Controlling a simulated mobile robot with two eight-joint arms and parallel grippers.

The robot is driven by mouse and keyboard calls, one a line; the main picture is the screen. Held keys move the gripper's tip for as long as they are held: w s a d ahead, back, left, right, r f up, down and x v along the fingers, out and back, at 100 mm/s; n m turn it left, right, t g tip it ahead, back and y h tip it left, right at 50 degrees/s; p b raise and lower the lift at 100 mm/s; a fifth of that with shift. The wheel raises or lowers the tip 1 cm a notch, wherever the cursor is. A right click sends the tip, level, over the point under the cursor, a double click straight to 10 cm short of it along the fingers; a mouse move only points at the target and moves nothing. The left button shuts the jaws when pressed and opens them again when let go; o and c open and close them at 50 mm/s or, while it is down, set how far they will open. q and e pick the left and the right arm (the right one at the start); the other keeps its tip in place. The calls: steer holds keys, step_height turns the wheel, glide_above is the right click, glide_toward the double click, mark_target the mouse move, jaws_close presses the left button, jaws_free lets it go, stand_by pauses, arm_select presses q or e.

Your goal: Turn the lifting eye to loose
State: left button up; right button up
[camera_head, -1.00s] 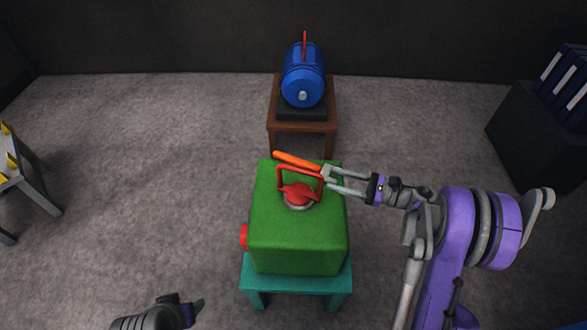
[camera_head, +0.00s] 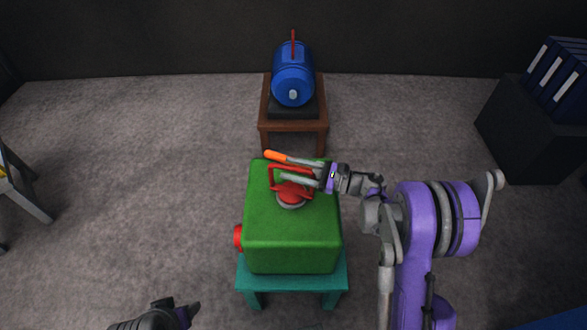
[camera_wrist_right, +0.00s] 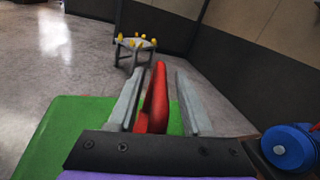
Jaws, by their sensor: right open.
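The red lifting eye (camera_head: 291,189) stands on top of the green casting (camera_head: 290,240), on a round pale base. Its upright loop fills the middle of the right wrist view as a red bar (camera_wrist_right: 155,100). My right gripper (camera_head: 281,168) is open, reaching in from the right, with its fingers on either side of the loop.
An orange bar (camera_head: 275,155) lies in line with my far finger; its attachment is unclear. The casting sits on a teal stand (camera_head: 291,283). Behind are a blue motor-like unit (camera_head: 293,78) and its brown table (camera_head: 290,125). A dark cabinet (camera_head: 525,135) stands right.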

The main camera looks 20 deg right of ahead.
jaws_close()
stand_by(1.4)
